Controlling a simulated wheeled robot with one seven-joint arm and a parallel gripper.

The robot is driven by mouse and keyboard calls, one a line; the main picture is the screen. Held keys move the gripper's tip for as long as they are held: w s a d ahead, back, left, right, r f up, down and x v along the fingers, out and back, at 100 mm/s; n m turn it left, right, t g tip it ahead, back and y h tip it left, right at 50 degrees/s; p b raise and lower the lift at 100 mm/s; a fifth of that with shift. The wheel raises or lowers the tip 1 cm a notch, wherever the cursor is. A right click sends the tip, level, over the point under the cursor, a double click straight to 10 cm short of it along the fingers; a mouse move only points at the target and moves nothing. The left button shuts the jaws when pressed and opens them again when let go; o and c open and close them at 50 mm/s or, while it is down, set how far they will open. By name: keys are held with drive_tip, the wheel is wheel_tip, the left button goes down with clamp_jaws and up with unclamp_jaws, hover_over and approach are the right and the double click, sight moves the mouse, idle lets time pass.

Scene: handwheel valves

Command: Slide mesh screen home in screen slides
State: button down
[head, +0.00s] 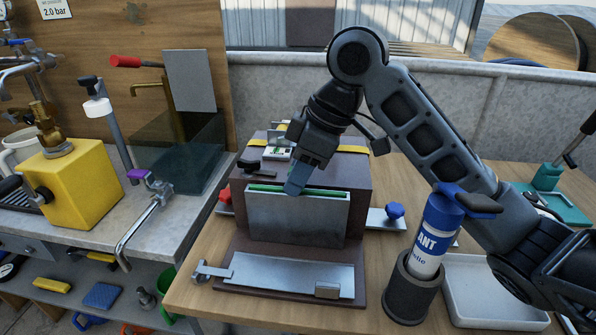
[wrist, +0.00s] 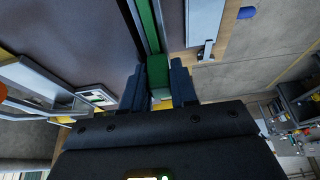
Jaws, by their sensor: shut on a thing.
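A brown box (head: 362,185) stands on the wooden table. A grey plate (head: 297,219) covers much of its front. The green edge of what looks like the mesh screen (head: 262,188) shows just above and behind the plate's top. I cannot make out any mesh, and the slides are hidden. My gripper (head: 297,180) points down at the top of the box, at the green edge. In the wrist view, its two dark fingers (wrist: 158,88) are shut on a green tab (wrist: 158,68) of the screen, in line with a long green strip (wrist: 148,25).
A grey tray-like ledge (head: 290,273) lies before the box. A blue-capped can (head: 436,238) stands in a dark holder at right, under my arm. A yellow box (head: 70,185) and a hooked metal pipe (head: 148,222) are at left.

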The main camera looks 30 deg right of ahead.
drive_tip(key=shift+s+f, duration=0.1)
drive_tip(key=shift+f, duration=0.2)
idle(0.4)
drive_tip(key=c, duration=0.8)
unclamp_jaws()
drive_tip(key=c, duration=0.3)
drive_tip(key=shift+o, duration=0.2)
drive_tip(key=shift+f, duration=0.1)
drive_tip(key=o, duration=0.3)
wheel_tip(320, 180, up, 2)
drive_tip(key=shift+r+p, duration=0.2)
drive_tip(key=shift+p, duration=0.75)
drive_tip(key=shift+o, duration=0.2)
drive_tip(key=shift+r+p, duration=2.7)
drive_tip(key=shift+r, duration=0.35)
drive_tip(key=shift+c, duration=0.3)
